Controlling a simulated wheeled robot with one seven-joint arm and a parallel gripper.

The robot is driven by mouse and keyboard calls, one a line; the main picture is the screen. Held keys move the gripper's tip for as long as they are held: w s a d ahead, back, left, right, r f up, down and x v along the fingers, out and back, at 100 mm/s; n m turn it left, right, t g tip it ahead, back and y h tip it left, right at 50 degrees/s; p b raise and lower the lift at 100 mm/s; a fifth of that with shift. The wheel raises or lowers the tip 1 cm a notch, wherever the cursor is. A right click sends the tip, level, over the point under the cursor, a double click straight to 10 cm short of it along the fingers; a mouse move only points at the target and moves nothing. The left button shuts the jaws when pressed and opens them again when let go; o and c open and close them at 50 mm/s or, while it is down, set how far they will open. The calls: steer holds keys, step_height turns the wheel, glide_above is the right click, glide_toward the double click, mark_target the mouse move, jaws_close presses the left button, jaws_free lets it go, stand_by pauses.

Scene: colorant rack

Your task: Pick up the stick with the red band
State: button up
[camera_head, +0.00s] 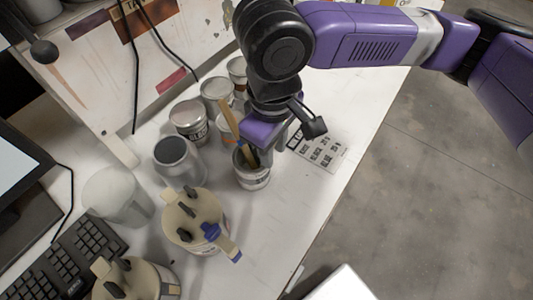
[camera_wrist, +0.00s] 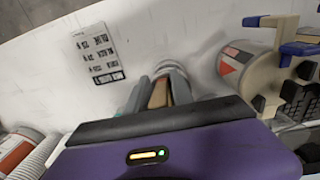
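My gripper (camera_head: 262,155) points down into the mouth of an open metal can (camera_head: 254,179) on the white table. A light wooden stick (camera_head: 229,118) leans out of the can, up and left beside my gripper. In the wrist view, my gripper's fingers (camera_wrist: 160,97) stand on either side of a brownish stick piece (camera_wrist: 158,95) with a tan edge. Whether they press on it cannot be told. The can's rim (camera_wrist: 171,66) shows just beyond them. No red band can be made out clearly; the sticks' lower ends are hidden by the can and gripper.
Several cans, including a grey one (camera_head: 181,161), stand left of and behind my gripper. A beige-lidded container (camera_head: 194,219) with a blue handle is in front. A printed card (camera_head: 322,150) lies right. A keyboard (camera_head: 67,267) is at lower left. The table's right edge is clear.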

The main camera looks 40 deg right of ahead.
jaws_close()
